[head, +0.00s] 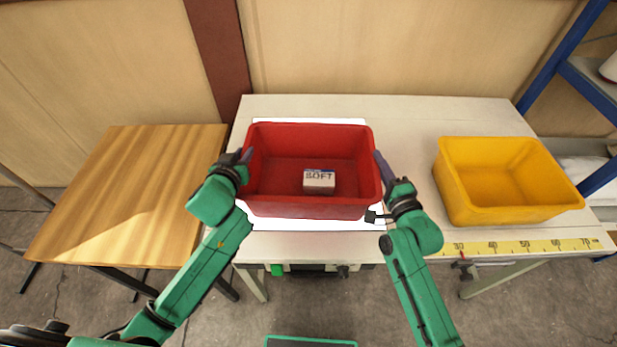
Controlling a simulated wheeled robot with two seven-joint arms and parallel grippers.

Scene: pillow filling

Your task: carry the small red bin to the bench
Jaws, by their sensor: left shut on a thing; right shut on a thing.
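The small red bin (310,207) is in front of me in the middle of the head view, over a white sheet on the pale bench (420,108). A small box labelled SOFT (319,180) lies inside it. My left gripper (244,158) is shut on the bin's left wall. My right gripper (380,165) is shut on its right wall. The bin looks level. I cannot tell whether its base touches the sheet or hangs a little above it. The fingertips are partly hidden by the bin's rim.
A yellow bin (510,210) stands on the bench at the right. A yellow measuring strip (520,246) runs along the front edge. A wooden table (130,190) with a clear top stands at the left. A blue shelf frame (560,57) rises at the far right.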

